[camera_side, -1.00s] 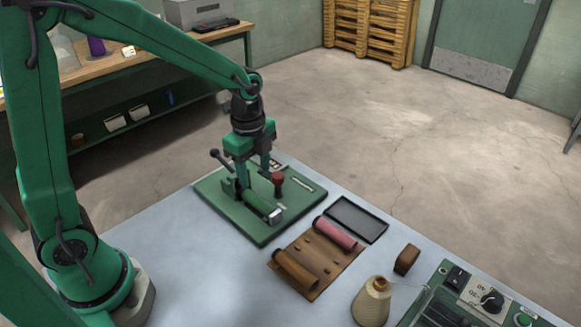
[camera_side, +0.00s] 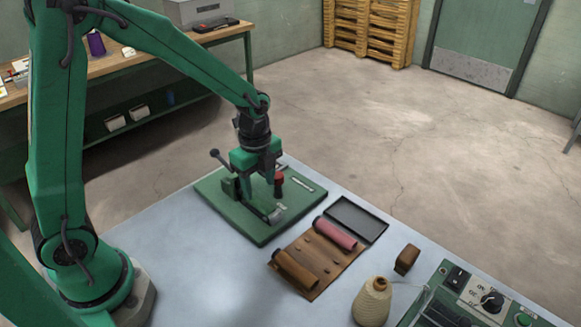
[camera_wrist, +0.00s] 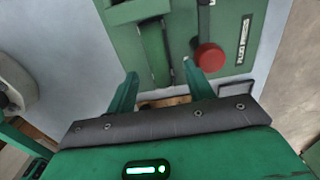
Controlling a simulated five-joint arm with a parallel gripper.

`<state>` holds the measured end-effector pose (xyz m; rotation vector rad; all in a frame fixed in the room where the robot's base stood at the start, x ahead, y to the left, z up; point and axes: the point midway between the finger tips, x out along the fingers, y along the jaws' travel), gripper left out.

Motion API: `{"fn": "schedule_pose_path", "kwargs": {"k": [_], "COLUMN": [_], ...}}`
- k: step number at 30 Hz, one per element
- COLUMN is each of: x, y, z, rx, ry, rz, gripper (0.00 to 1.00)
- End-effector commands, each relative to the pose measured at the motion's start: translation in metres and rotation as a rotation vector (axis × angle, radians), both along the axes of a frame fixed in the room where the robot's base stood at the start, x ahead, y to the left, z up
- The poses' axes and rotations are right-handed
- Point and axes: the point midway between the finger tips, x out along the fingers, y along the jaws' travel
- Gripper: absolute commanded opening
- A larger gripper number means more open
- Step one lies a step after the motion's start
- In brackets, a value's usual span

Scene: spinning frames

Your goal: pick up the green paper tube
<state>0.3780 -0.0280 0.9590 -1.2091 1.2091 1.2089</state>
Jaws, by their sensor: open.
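The green paper tube (camera_side: 261,206) lies in the green fixture plate (camera_side: 215,207) in the side view, partly hidden by my gripper. In the wrist view a long green shape that looks like the tube (camera_wrist: 155,54) lies just beyond and between my fingertips. My gripper (camera_side: 260,190) points down over the fixture. In the wrist view its two fingers (camera_wrist: 161,76) stand apart with nothing held between them. I cannot tell the exact height left between the fingertips and the tube.
A red knob (camera_wrist: 209,57) stands close by my right finger in the wrist view. A brown tube (camera_side: 296,270) and a pink tube (camera_side: 335,233) lie on a brown board. A black tray (camera_side: 357,219), a brown block (camera_side: 407,259) and a thread cone (camera_side: 373,302) stand nearby.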

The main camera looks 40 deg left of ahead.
Motion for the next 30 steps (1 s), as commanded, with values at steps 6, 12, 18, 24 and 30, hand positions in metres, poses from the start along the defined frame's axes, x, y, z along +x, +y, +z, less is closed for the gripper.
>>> {"fn": "schedule_pose_path", "kwargs": {"k": [6, 12, 18, 24, 30], "x": [-0.002, -0.004, -0.003, -0.003, -0.003], "y": [0.000, 0.000, 0.000, 0.000, 0.000], "z": [-0.015, -0.038, -0.050, -0.052, -0.051], "rx": [0.000, 0.000, 0.000, 0.000, 0.000], "ry": [0.003, 0.003, 0.001, 0.000, 0.000], "rz": [0.000, 0.000, 0.000, 0.000, 0.000], "gripper": [0.52, 0.52, 0.52, 0.52, 0.52]}}
